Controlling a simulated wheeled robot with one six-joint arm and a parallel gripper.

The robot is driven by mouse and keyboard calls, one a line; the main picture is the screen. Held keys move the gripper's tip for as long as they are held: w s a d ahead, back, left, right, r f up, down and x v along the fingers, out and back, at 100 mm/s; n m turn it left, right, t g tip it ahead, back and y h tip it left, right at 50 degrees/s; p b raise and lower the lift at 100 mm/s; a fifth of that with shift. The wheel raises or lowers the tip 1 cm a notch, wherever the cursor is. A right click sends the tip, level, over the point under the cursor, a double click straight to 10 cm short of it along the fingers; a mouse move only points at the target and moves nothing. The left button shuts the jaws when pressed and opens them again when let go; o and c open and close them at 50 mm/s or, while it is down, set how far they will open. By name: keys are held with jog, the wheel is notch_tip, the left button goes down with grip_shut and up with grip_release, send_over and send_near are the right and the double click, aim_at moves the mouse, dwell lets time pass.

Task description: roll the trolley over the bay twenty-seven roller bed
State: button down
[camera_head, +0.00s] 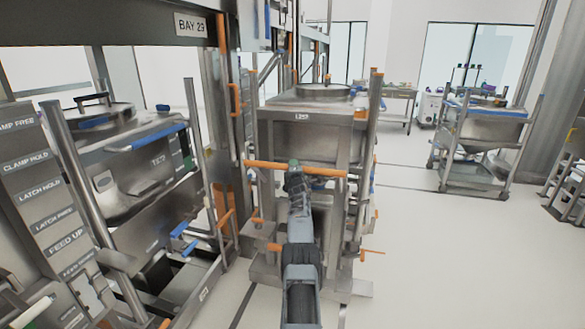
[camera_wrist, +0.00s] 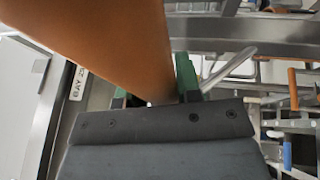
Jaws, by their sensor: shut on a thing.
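A steel trolley (camera_head: 358,215) carrying a lidded bin (camera_head: 310,132) stands upright in the middle of the head view. An orange push bar (camera_head: 326,173) crosses its near side. My gripper (camera_head: 293,164) is shut on the middle of this bar, with my arm reaching forward from below. In the wrist view the orange bar (camera_wrist: 110,40) fills the upper left, and the green fingertips of my gripper (camera_wrist: 150,92) are partly hidden behind it. My arm hides part of the trolley's lower middle. I cannot make out a bay twenty-seven sign or its roller bed.
A bay frame with a sign reading BAY 29 (camera_head: 191,25) stands close on the left, with another bin (camera_head: 140,170) below it. A labelled panel (camera_head: 40,205) is at the far left. A second trolley (camera_head: 478,150) stands back right. Floor right of my trolley (camera_head: 430,250) is clear.

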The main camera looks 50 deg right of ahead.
jog(key=shift+w+f, duration=0.25)
jog(key=shift+f, duration=0.15)
jog(key=c, duration=1)
grip_release()
jog(key=shift+w+a, duration=0.1)
jog(key=shift+o, duration=1)
jog(key=shift+s+d+r, duration=0.2)
jog(key=shift+s, duration=0.05)
jog(key=shift+f+b, duration=0.1)
jog(key=shift+b, duration=0.4)
jog(key=b, duration=0.3)
jog(key=shift+s+a+f+b, duration=0.3)
jog(key=shift+s+a+b, duration=0.05)
jog(key=shift+s+a, duration=0.05)
jog(key=s+a+b, duration=0.1)
jog(key=b, duration=0.1)
jog(key=shift+f+b, duration=0.15)
jog(key=shift+b, duration=0.2)
jog(key=b+v, duration=0.2)
jog(key=v, duration=0.9)
jog(key=shift+r, duration=0.35)
